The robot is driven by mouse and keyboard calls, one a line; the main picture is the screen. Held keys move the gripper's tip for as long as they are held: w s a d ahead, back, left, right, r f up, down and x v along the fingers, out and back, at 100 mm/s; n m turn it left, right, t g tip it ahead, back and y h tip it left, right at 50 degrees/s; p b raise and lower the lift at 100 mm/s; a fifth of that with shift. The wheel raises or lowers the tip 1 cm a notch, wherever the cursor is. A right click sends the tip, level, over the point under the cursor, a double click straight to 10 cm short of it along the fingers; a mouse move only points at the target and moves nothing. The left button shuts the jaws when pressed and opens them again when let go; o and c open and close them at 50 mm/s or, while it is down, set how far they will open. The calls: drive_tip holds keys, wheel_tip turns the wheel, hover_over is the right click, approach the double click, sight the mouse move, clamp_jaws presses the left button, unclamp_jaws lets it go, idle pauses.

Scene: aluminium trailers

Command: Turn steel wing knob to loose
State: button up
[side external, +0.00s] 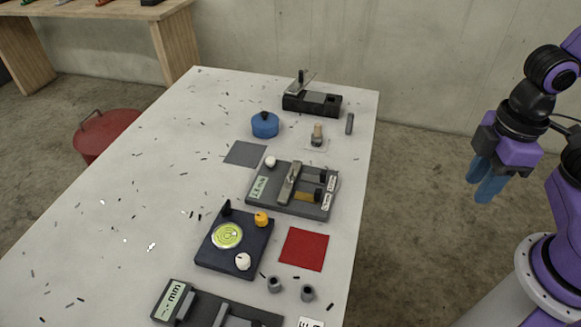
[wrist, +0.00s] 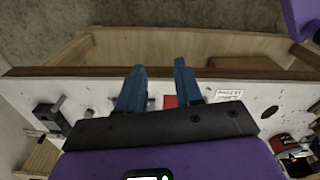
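No part is plainly readable as a steel wing knob. A steel-coloured bar (side external: 289,184) lies across a grey plate fixture (side external: 265,205) with a small display and white labels; I cannot tell if this bar is the wing knob, and the label words are too small to read. My gripper (side external: 480,190) hangs in the air right of the table, well apart from the fixtures. In the wrist view my gripper (wrist: 159,66) has its two blue fingers apart with nothing held between them.
The white table (side external: 150,190) also holds a dark fixture with a green dial (side external: 227,236), a fixture with a display (side external: 174,300), a blue lidded pot (side external: 265,125), a black clamp device (side external: 312,103) and a red square (side external: 304,250). Small dark bits lie scattered at left.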

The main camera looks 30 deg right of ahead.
drive_tip(key=w+a+r+m, duration=0.3)
drive_tip(key=w+a+m, duration=0.9)
drive_tip(key=w, duration=0.6)
drive_tip(key=m, duration=0.8)
approach(290, 171)
wheel_tip(290, 171, down, 9)
drive_tip(key=shift+a+r, duration=0.15)
drive_tip(key=shift+r, duration=0.05)
clamp_jaws()
